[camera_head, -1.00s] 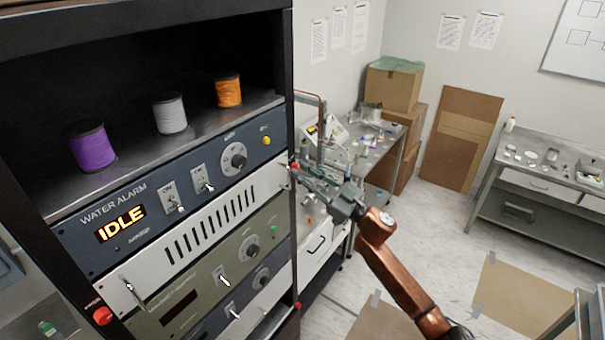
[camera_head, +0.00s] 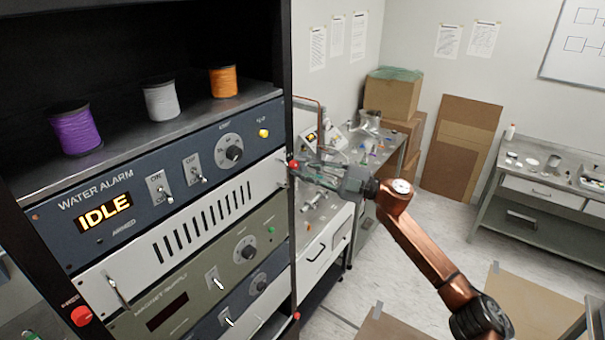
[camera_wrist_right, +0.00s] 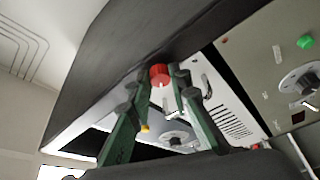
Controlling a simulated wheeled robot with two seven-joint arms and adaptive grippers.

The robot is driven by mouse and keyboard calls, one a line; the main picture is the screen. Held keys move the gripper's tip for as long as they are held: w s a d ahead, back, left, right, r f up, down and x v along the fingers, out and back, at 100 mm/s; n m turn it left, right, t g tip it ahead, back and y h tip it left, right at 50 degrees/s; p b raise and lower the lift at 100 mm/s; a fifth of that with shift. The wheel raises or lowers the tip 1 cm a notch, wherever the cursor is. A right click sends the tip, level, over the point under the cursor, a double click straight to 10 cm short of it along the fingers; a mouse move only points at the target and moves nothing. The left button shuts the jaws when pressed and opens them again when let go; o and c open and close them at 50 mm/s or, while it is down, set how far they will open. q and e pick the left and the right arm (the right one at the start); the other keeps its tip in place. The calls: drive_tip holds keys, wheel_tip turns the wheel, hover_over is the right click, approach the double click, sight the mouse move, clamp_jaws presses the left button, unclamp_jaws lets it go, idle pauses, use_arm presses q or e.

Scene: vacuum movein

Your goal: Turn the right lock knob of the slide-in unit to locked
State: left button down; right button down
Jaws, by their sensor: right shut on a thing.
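The slide-in unit (camera_head: 136,268) is the white slotted panel in the rack, with a handle near each end. Its right lock knob (camera_head: 294,165) is red and sits at the panel's right end. The same red knob (camera_wrist_right: 160,74) shows in the right wrist view, between the fingertips. My right gripper (camera_head: 299,168) reaches it from the right and is shut on it; its green fingers (camera_wrist_right: 165,78) flank the knob. The knob's turn angle cannot be read. The left lock knob (camera_head: 82,316) is red, at the panel's lower left. My left gripper is not in view.
The water alarm panel (camera_head: 130,217) showing IDLE is above the unit, and the olive magnet supply panel (camera_head: 190,277) is below. Purple, white and orange spools stand on the shelf above. A cluttered bench (camera_head: 335,217) is close behind my right gripper.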

drive_tip(key=n+g+h, duration=0.1)
drive_tip(key=n, duration=0.2)
drive_tip(key=shift+w+r+n+b, duration=0.1)
drive_tip(key=shift+r+n+b, duration=0.05)
drive_tip(key=shift+n+b, duration=0.25)
drive_tip(key=shift+r+n+h, duration=0.15)
drive_tip(key=shift+n+h, duration=0.65)
drive_tip(key=shift+n, duration=1)
drive_tip(key=c, duration=1.8)
unclamp_jaws()
drive_tip(key=shift+o, duration=0.2)
drive_tip(key=shift+d, duration=0.15)
drive_tip(key=v, duration=1.1)
drive_tip(key=shift+d, duration=0.4)
drive_tip(key=shift+r, duration=0.1)
